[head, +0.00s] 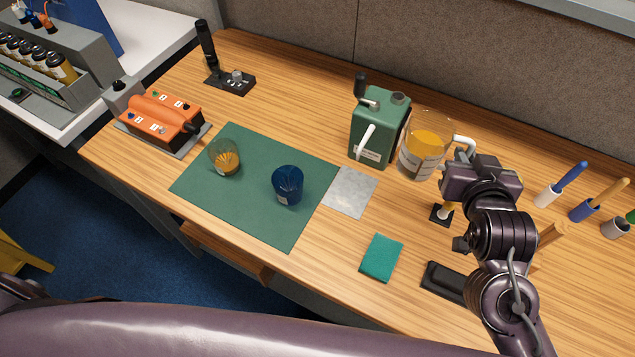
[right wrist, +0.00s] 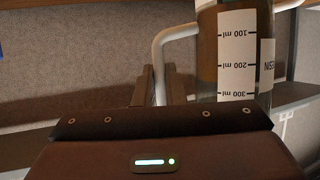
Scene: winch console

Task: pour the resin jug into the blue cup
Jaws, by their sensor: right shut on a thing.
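The blue cup (head: 287,188) stands upright on the right part of the green mat (head: 250,222). The resin jug (head: 425,150) is clear, holds amber liquid and has a white handle and label. It is beside the green winch box, right of the cup, and looks about upright. My right gripper (head: 464,156) is shut on the jug's handle. In the right wrist view, the handle (right wrist: 160,50) passes between the fingers, and the jug's scale label (right wrist: 237,60) appears upside down. I cannot tell whether the jug touches the desk. My left gripper is not in view.
A clear glass (head: 225,160) with amber liquid stands on the mat, left of the cup. The green winch box (head: 376,128) stands close left of the jug. A grey square (head: 350,192) and a teal cloth (head: 381,258) lie on the desk. An orange control box (head: 160,120) is at left.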

